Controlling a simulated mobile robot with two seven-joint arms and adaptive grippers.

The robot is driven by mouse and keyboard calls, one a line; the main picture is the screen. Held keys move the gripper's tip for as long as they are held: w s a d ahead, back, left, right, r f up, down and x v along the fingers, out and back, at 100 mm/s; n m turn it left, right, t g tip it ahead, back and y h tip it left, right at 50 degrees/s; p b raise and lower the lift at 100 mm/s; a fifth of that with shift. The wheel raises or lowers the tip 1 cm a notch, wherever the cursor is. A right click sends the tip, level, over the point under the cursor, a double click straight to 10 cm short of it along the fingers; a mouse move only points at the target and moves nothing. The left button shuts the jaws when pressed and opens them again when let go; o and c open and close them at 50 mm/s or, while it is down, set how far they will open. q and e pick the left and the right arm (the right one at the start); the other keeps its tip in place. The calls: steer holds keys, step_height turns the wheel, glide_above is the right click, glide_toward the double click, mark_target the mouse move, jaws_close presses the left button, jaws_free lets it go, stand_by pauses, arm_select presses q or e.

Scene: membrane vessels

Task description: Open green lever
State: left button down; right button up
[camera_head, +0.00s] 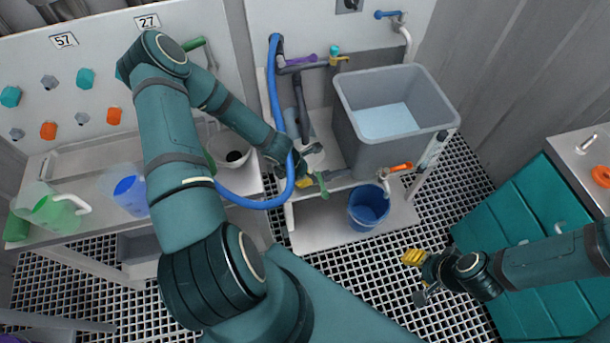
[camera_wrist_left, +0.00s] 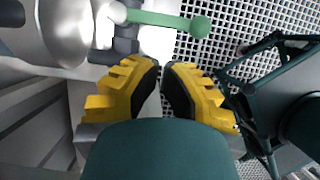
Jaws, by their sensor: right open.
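A green lever (camera_head: 321,185) with a round end sits below the front of the grey tank. It also shows in the left wrist view (camera_wrist_left: 155,19), reaching right from a pale fitting to a round knob. My left gripper (camera_head: 304,183) is beside it at the end of the arm, partly covered by the blue hose. In the left wrist view its yellow fingers (camera_wrist_left: 160,68) are close together just below the lever, apart from it, with nothing seen between them. My right gripper (camera_head: 412,257) is open and empty over the grated floor at the lower right.
A grey tank (camera_head: 367,152) holds pale liquid. A blue hose (camera_head: 273,90) loops down past my left gripper. A blue bucket (camera_head: 368,214) stands below, near an orange-handled valve (camera_head: 399,167). Teal cabinets (camera_head: 504,232) bound the right. Another green handle (camera_head: 195,43) is on the back wall.

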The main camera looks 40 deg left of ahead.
mark_target(321, 182)
arm_select(q)
steer(key=b+x, duration=0.1)
steer(key=x, duration=0.5)
arm_select(e)
steer(key=shift+w+f, duration=0.15)
steer(key=shift+f, duration=0.65)
arm_select(q)
steer(key=shift+w+d+f, duration=0.1)
steer(key=shift+w+d, duration=0.05)
arm_select(e)
steer(key=shift+w+d, duration=0.1)
steer(key=shift+d, duration=0.05)
arm_select(q)
steer(key=shift+d, duration=0.1)
arm_select(e)
steer(key=shift+d, duration=0.15)
